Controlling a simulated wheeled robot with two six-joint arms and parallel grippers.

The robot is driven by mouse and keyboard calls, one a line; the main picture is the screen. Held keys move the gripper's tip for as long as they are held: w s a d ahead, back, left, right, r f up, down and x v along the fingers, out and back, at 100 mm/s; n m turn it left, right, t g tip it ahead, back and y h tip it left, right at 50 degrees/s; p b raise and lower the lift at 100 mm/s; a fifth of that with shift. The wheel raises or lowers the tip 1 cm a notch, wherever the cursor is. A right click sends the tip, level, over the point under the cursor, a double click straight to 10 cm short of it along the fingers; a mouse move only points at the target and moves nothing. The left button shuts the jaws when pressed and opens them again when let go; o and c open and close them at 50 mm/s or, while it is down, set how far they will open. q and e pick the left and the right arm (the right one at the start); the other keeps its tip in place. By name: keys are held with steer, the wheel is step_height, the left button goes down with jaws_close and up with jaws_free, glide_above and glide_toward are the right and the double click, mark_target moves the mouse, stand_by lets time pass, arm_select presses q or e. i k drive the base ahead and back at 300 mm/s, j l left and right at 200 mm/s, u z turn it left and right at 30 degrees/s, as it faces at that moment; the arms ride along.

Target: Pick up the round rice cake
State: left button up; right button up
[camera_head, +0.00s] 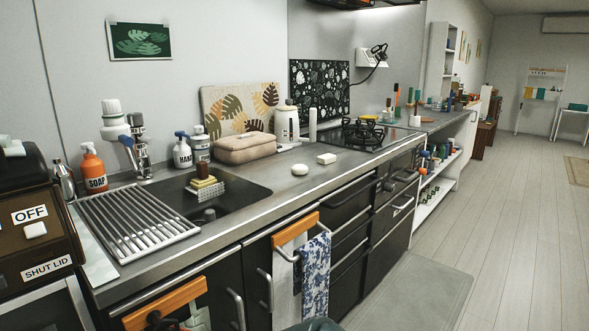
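A small round white piece (300,169), which looks like the round rice cake, lies on the steel counter right of the sink, near the front edge. A second white piece (326,158), more square in shape, lies just behind and to its right, apart from it. Neither of my grippers is in view. Nothing touches the round piece, and its top is fully visible.
The counter (270,170) is clear around both pieces. Behind stand a beige fabric case (244,147) and a white bottle (286,123). The sink with a drying rack (137,221) is to the left; a stove (353,135) is beyond. Towels hang in front.

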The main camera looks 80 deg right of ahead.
mark_target(298, 171)
steer(key=z, duration=2.75)
